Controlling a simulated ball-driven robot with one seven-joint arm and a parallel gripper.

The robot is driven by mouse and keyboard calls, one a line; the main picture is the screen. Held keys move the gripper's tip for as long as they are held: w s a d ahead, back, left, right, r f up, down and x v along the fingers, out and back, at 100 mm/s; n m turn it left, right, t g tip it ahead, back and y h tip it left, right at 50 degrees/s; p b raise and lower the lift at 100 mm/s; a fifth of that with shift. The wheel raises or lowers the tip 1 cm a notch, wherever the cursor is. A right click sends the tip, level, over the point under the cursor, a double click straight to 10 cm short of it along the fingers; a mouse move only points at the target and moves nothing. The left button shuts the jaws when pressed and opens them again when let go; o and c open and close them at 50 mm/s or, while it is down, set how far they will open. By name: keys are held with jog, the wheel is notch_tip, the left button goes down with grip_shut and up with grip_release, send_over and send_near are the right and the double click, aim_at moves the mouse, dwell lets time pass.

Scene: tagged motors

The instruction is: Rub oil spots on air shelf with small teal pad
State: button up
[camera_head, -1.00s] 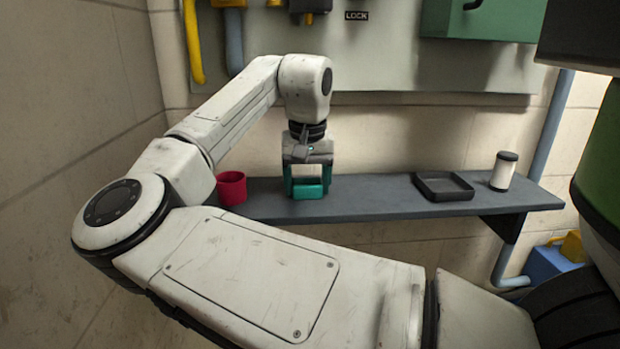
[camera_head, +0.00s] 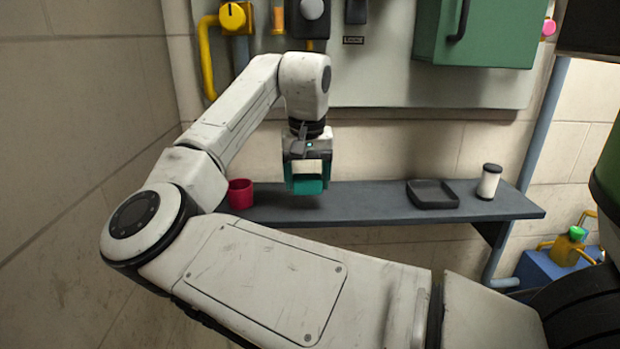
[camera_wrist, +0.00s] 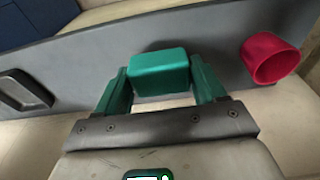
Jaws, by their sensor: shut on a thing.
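The small teal pad (camera_head: 308,186) is held between the fingers of my gripper (camera_head: 307,178), over the left part of the dark grey shelf (camera_head: 375,203). In the wrist view the pad (camera_wrist: 158,74) is a rounded teal block gripped between two teal fingers, with the shelf (camera_wrist: 215,50) behind it. The pad looks slightly above the shelf top; the exact gap is hard to tell. No oil spots can be made out on the visible shelf; part of its top is hidden by the pad and gripper.
A red cup (camera_head: 240,193) stands at the shelf's left end, close to my arm. A black tray (camera_head: 433,194) and a white canister with a dark lid (camera_head: 489,181) stand at the right. The shelf between pad and tray is clear. A wall panel (camera_head: 400,70) rises behind.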

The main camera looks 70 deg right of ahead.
jog(key=shift+r+p, duration=0.65)
jog(key=shift+r, duration=0.95)
